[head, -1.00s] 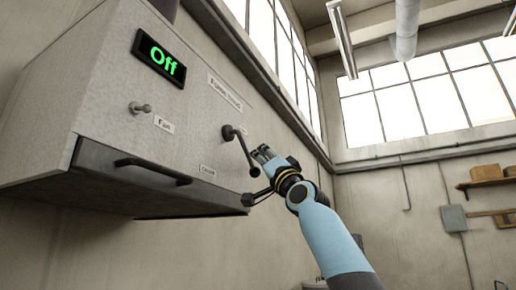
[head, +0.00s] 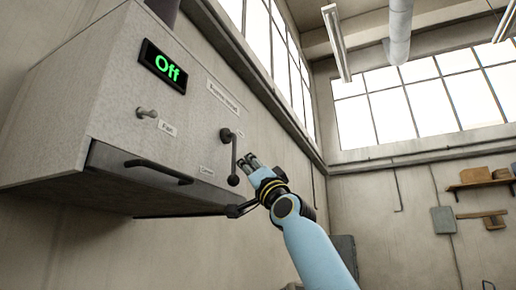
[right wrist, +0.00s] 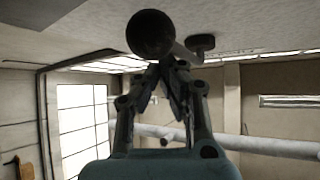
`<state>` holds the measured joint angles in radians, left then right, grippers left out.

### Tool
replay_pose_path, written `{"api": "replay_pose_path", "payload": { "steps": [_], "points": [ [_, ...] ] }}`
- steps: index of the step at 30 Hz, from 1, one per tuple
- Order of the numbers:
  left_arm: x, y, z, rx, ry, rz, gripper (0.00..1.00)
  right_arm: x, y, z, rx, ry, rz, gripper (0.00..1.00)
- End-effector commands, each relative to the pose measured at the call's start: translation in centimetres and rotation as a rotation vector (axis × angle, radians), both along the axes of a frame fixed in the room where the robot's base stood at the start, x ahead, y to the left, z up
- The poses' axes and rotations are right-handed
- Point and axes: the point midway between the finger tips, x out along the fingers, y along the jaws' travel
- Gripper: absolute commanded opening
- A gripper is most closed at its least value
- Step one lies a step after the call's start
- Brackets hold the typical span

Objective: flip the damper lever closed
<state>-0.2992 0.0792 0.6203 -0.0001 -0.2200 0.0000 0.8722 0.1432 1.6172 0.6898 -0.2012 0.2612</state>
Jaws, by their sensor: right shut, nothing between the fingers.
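The damper lever (head: 234,160) is a dark arm with a round knob, on the sloped front of the grey fume hood (head: 120,95). It hangs nearly straight down from its pivot. A small label sits right of the pivot, and another, which seems to read "Closed" (head: 206,170), sits lower left. My right gripper (head: 248,160) is shut and empty, just right of the lever. In the right wrist view, the knob (right wrist: 150,34) is just beyond the closed fingertips (right wrist: 167,62); I cannot tell whether they touch. My left gripper is not in view.
The hood also has a green "Off" display (head: 163,66), a fan switch (head: 146,113) and a dark sash handle (head: 158,171). The space right of my right arm is open up to the far wall, which has a shelf (head: 482,184).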

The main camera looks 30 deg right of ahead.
Motion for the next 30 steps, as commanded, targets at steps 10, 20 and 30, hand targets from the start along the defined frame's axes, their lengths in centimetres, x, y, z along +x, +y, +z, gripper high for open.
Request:
{"api": "replay_pose_path", "payload": {
  "steps": [10, 20, 30],
  "points": [
    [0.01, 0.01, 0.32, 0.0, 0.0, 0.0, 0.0, -0.53, 0.73, -0.21, 0.001, 0.001, 0.002, 0.0],
    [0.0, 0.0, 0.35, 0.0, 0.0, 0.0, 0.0, -0.64, 0.89, -0.24, 0.001, 0.001, 0.004, 0.0],
    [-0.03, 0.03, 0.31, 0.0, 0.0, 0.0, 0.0, -0.62, 0.88, -0.27, 0.001, 0.001, 0.004, 0.0]
  ]
}}
